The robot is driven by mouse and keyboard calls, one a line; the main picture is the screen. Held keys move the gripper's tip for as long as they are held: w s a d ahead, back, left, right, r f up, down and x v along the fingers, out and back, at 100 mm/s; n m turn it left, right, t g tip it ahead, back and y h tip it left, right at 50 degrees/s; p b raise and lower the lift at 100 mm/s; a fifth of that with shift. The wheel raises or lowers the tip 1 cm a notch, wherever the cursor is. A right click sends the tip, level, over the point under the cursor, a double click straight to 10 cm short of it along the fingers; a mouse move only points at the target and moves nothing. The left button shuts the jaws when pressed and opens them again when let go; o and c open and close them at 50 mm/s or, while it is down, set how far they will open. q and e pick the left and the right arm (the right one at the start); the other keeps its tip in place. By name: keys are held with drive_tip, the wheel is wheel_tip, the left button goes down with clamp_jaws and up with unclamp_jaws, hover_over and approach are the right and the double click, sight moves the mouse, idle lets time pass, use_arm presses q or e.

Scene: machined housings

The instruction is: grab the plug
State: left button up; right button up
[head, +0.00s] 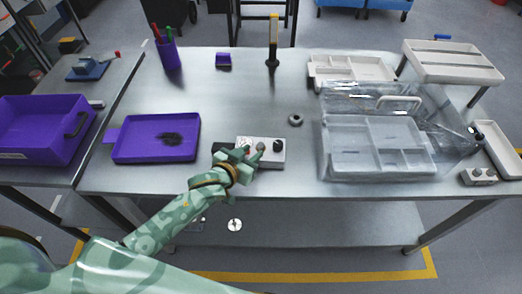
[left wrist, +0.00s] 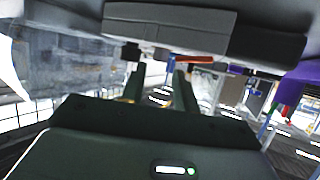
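A pale grey machined housing (head: 267,160) lies near the front edge of the steel table. A dark round plug (head: 278,145) stands on its right part, and a smaller grey-brown knob-like piece (head: 261,147) is left of it. I cannot tell for sure which is the task's plug. My left gripper (head: 254,153) is at the housing's left part, close to the grey-brown piece. In the left wrist view, the fingers (left wrist: 160,82) are apart with a gap between them. The housing (left wrist: 170,25) fills the top there, with a dark piece (left wrist: 131,52) projecting from it. My right gripper is not visible.
A purple tray (head: 125,152) lies left of the housing. A metal ring (head: 295,119) lies behind it. A clear divided case (head: 335,165) stands to the right. A purple cup (head: 169,55) and an upright yellow-black tool (head: 273,40) are at the back. The middle of the table is clear.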

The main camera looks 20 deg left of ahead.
sight(259, 146)
use_arm(q)
drive_tip(key=b+x, duration=0.1)
drive_tip(key=x, duration=0.1)
drive_tip(key=b+x, duration=0.2)
drive_tip(key=shift+w+f, duration=0.15)
drive_tip(key=shift+f, duration=0.2)
drive_tip(key=shift+w+d+b, duration=0.1)
drive_tip(key=shift+w+b, duration=0.15)
drive_tip(key=shift+b, duration=0.05)
drive_tip(key=shift+r, duration=0.2)
clamp_jaws()
